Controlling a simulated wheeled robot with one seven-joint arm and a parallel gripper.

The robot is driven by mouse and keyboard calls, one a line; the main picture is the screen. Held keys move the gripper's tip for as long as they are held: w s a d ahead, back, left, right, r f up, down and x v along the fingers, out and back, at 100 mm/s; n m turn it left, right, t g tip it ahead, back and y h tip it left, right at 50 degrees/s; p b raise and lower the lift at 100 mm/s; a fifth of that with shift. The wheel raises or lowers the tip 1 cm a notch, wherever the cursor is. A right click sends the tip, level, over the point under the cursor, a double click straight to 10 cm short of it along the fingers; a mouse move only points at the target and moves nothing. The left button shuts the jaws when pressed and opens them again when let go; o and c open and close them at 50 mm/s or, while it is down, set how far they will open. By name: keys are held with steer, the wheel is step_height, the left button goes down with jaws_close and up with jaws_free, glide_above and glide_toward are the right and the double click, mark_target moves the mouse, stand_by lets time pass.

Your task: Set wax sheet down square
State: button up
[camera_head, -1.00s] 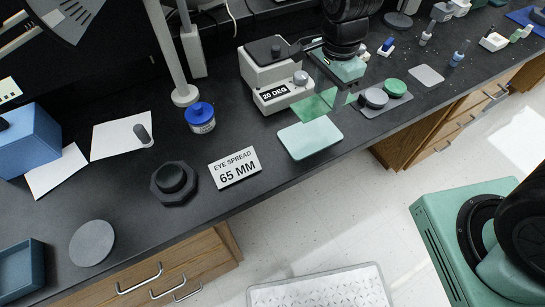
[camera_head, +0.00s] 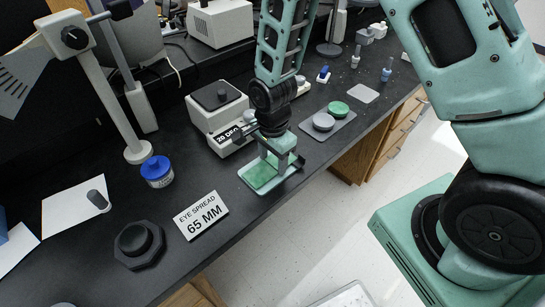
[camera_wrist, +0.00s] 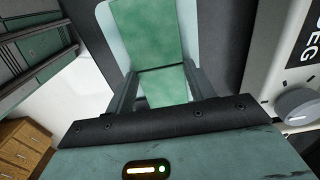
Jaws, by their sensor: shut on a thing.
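The wax sheet is a flat green piece (camera_head: 259,174) over the pale mint pad at the bench's front edge. In the wrist view the green sheet (camera_wrist: 148,30) reaches forward from between my fingers, with the pale pad (camera_wrist: 112,42) showing along its sides. A dark line crosses the green near the fingertips; I cannot tell whether it is a fold or an edge. My gripper (camera_wrist: 162,86) is shut on the sheet, low over the pad. In the head view my gripper (camera_head: 278,160) partly hides the sheet's right part. Whether the sheet lies fully flat is unclear.
A white device marked 20 DEG (camera_head: 218,118) stands close behind and left of my gripper. A sign reading 65 MM (camera_head: 201,215) is to the left. A grey tray with grey and green discs (camera_head: 338,109) lies to the right. The bench edge drops to floor in front.

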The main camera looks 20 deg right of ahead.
steer(key=shift+f, duration=0.2)
steer(key=o, duration=1)
steer(key=shift+r, duration=0.2)
step_height(320, 180, up, 12)
steer(key=s+a+r+n, duration=0.3)
steer(key=s+r+n, duration=0.1)
steer(key=s+n, duration=0.6)
steer(key=s+a+r+n, duration=0.3)
steer(key=s+r+n, duration=0.1)
steer(key=s+n, duration=0.6)
steer(key=shift+r+n+y, duration=0.3)
steer(key=shift+r+n, duration=0.05)
steer(key=shift+n, duration=0.65)
